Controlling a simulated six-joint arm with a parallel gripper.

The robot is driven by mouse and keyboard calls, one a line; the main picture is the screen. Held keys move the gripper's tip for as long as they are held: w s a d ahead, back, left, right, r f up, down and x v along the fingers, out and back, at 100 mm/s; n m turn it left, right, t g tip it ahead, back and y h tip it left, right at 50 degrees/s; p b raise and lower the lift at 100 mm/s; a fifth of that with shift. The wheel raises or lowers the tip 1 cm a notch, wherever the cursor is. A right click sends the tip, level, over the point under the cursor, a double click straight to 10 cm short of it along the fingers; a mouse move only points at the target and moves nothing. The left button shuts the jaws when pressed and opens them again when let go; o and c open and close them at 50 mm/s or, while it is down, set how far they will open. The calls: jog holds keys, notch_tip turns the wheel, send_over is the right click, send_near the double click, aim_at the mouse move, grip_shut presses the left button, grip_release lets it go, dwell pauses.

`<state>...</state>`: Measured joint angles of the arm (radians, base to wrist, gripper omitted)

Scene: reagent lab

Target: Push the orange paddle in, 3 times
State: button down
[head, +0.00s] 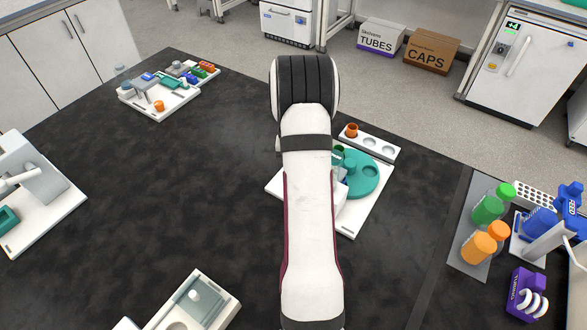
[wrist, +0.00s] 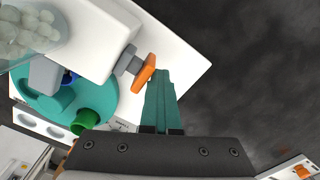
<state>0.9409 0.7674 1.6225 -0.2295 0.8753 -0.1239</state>
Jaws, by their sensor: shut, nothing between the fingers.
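The orange paddle (wrist: 143,75) shows in the wrist view. It sits on the end of a grey stem (wrist: 126,60) that comes out of a white housing (wrist: 88,35). My gripper (wrist: 159,75) is shut and empty, its teal fingers together. The fingertips are just right of the paddle's outer face, very close to it; I cannot tell whether they touch.
The housing stands on a white base (head: 347,229) beside a teal disc (head: 368,180) with a green cup (wrist: 84,120). A clear jar of white balls (wrist: 28,32) is near the housing. An orange cup (head: 351,130) sits in a white strip behind. Dark bench (head: 180,190) is clear to the left.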

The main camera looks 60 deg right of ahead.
dwell(0.3)
jog(key=shift+w, duration=0.6)
notch_tip(320, 180, up, 7)
dwell(0.9)
jog(key=a+r+n, duration=0.2)
jog(key=a+r, duration=0.3)
jog(key=a, duration=0.6)
jog(key=a+r+n, duration=0.1)
jog(key=a+r, duration=0.4)
jog(key=a, duration=0.7)
jog(key=s+a+n+y, duration=0.1)
jog(key=s+a+n, duration=0.2)
jog(key=s+a, duration=1.1)
jog(key=shift+s+a+y, duration=0.25)
jog(key=shift+a+y, duration=0.15)
jog(key=shift+a, duration=0.75)
